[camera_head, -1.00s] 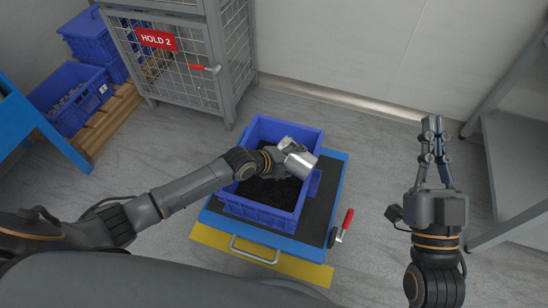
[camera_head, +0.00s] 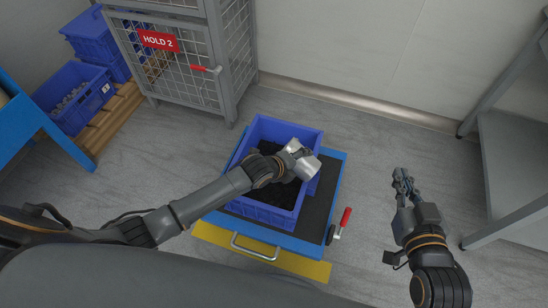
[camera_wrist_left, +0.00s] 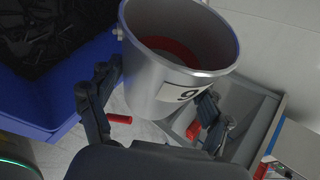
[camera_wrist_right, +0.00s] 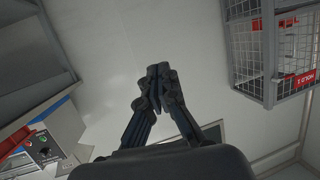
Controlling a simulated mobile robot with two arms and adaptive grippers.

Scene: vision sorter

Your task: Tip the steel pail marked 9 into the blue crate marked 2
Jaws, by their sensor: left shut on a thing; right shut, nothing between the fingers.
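The steel pail marked 9 (camera_head: 308,169) is held by my left gripper (camera_head: 297,156) at the right rim of the blue crate (camera_head: 291,131). In the left wrist view the pail (camera_wrist_left: 170,80) sits between my fingers, its 9 label facing me and a red band showing inside. It looks tilted in the head view; the exact angle is hard to tell. The crate (camera_wrist_left: 30,118), with dark contents, is left of the pail there. No number 2 shows on the crate. My right gripper (camera_head: 401,175) is shut and empty, right of the cart.
The crate stands on a blue cart (camera_head: 327,200) with a red-handled lever (camera_head: 346,217). A mesh cage marked HOLD 2 (camera_head: 158,40) stands behind. Blue bins (camera_head: 70,93) sit on a pallet at left. A grey shelf (camera_head: 515,160) stands at right.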

